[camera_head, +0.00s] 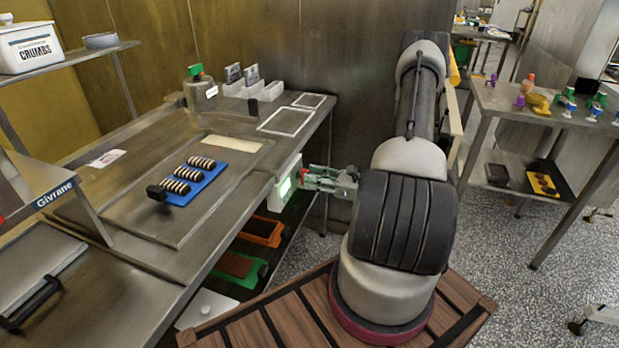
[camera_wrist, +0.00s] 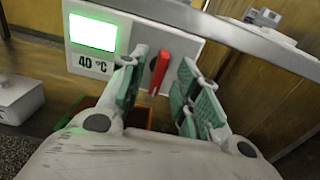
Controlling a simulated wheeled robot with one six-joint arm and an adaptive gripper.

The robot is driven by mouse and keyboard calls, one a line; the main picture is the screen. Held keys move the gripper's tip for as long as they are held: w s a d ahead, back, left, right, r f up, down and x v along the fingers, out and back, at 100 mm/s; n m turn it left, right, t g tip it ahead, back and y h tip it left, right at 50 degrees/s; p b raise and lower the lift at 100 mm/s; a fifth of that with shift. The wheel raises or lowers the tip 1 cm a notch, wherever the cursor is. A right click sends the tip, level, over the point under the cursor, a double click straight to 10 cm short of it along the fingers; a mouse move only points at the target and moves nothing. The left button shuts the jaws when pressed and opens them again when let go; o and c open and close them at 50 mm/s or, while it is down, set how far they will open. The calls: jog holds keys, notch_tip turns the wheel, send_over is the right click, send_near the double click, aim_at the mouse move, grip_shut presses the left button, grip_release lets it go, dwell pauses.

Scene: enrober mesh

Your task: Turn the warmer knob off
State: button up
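The warmer knob is a red bar-shaped handle (camera_wrist: 160,72) on a white control panel (camera_wrist: 130,27). In the wrist view it stands nearly upright, tilted slightly. The panel has a lit green display (camera_wrist: 93,33) and a "40 °C" label (camera_wrist: 92,64). My gripper (camera_wrist: 163,85) is open, with its green-padded fingers on either side of the knob and gaps showing on both sides. I cannot tell how deep the knob sits between the fingertips.
The steel table (camera_head: 130,268) carries a blue tray (camera_head: 204,188) with striped chocolates. Orange and green trays (camera_head: 262,231) sit below, beside the panel. A table edge (camera_wrist: 265,45) runs just above the panel in the wrist view. Another steel table (camera_head: 500,105) stands at the right.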

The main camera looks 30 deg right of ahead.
jog(key=shift+x, duration=0.9)
grip_shut()
jog(key=shift+n, duration=0.3)
jog(key=n, duration=1.7)
jog(key=shift+s+a+f, duration=0.2)
jog(key=shift+f, duration=0.1)
jog(key=shift+n, duration=0.3)
